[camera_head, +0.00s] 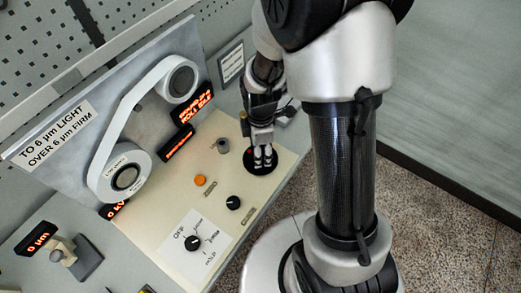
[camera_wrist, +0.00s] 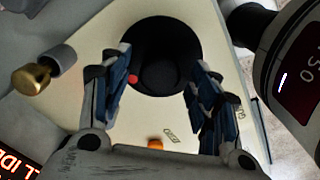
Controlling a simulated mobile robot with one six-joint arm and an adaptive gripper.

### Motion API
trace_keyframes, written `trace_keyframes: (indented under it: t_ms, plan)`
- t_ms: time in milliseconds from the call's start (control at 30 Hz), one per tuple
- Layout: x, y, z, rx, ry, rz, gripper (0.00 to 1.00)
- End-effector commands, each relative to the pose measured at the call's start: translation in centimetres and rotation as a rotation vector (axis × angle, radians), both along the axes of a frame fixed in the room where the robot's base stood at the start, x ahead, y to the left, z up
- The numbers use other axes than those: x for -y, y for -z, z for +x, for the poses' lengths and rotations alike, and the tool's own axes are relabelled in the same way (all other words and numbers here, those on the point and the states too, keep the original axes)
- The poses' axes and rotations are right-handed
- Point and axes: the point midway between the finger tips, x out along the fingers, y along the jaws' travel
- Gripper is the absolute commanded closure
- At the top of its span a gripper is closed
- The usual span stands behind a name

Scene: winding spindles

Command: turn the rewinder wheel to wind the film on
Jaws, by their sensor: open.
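The rewinder wheel (camera_head: 262,171) is a black disc on the cream panel, under my gripper (camera_head: 263,158) in the head view. In the wrist view the wheel (camera_wrist: 165,33) has a dark raised centre and a red dot near its lower left rim. My gripper (camera_wrist: 160,65) is open, with one finger on each side of the raised centre and gaps between. I cannot tell whether the fingertips touch the disc. White film (camera_head: 137,95) runs between an upper reel (camera_head: 180,81) and a lower reel (camera_head: 126,176) on the grey backplate.
A grey post with a brass end (camera_wrist: 32,80) stands close left of my gripper in the wrist view. The panel also has an orange button (camera_head: 200,180), a black knob (camera_head: 233,202) and a selector dial (camera_head: 193,243). A red display (camera_head: 193,107) is by the upper reel.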

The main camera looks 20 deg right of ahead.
Motion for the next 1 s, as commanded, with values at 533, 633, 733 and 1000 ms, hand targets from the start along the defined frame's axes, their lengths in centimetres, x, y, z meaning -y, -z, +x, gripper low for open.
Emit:
trace_keyframes:
  t_ms: [533,633,733,1000]
  plan:
    - [0.00,0.16,0.00,0.000,0.000,0.000,0.60]
    - [0.00,0.15,0.00,0.000,0.000,0.000,0.67]
    - [0.00,0.15,0.00,0.000,0.000,0.000,0.74]
    - [0.00,0.15,0.00,0.000,0.000,0.000,0.88]
